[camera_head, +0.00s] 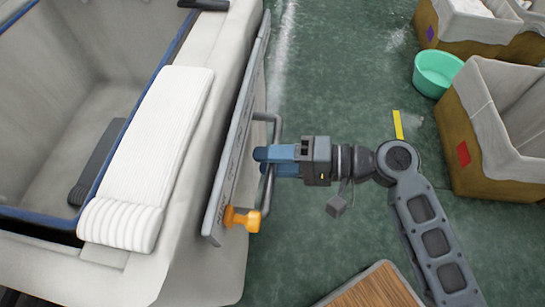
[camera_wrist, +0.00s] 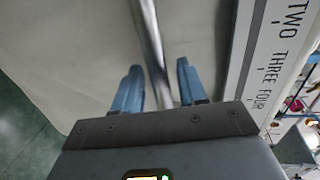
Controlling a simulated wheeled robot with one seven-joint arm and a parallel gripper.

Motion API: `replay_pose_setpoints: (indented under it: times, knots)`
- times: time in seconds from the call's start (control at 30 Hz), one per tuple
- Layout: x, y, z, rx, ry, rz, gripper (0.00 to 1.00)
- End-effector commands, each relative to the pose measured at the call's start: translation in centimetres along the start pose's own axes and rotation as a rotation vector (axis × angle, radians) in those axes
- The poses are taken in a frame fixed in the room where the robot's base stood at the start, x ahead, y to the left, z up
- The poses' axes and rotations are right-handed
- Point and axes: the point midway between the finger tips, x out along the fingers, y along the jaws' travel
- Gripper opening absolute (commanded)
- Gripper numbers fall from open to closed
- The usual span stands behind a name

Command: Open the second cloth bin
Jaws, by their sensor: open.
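A large pale bin-like body (camera_head: 232,40) with an open hollow and a blue inner edge fills the left of the head view. A long grey plate (camera_head: 240,125) runs along its side; in the wrist view the plate (camera_wrist: 248,75) reads TWO, THREE, FOUR. A grey metal bar handle (camera_head: 268,195) stands out beside the plate. An orange knob (camera_head: 243,219) sits at the plate's near end. My gripper (camera_head: 258,153) is open at the handle, and in the wrist view the bar (camera_wrist: 148,35) passes between its blue fingers (camera_wrist: 158,68). I cannot tell whether they touch. No marking names the second bin.
A white ribbed pad (camera_head: 155,150) lies on the body's rim. Brown bins with pale cloth liners stand right, one with a red patch (camera_head: 463,154), one with a purple patch (camera_head: 430,34). A green basin (camera_head: 436,70) sits between. A wooden top (camera_head: 375,290) is at the bottom.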

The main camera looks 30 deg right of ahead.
Motion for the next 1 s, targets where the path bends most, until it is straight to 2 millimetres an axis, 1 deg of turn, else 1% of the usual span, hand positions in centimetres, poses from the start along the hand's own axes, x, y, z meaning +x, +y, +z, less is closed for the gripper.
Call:
replay_pose_setpoints:
  times: [0.07,0.17,0.4,0.5,0.6,0.73,1.0]
  knots:
    - [-0.2,0.0,0.0,0.000,0.000,0.000,0.42]
    - [-1.0,0.0,0.0,0.001,0.001,0.000,0.42]
    - [-4.9,0.0,0.0,0.001,0.002,0.001,0.42]
    - [-6.3,0.1,-0.1,0.000,0.002,0.001,0.42]
    - [-7.3,0.0,-0.1,0.000,0.002,0.000,0.42]
    - [-7.8,0.0,0.0,0.000,0.000,0.001,0.42]
    - [-7.8,0.0,0.0,0.000,0.000,0.000,0.42]
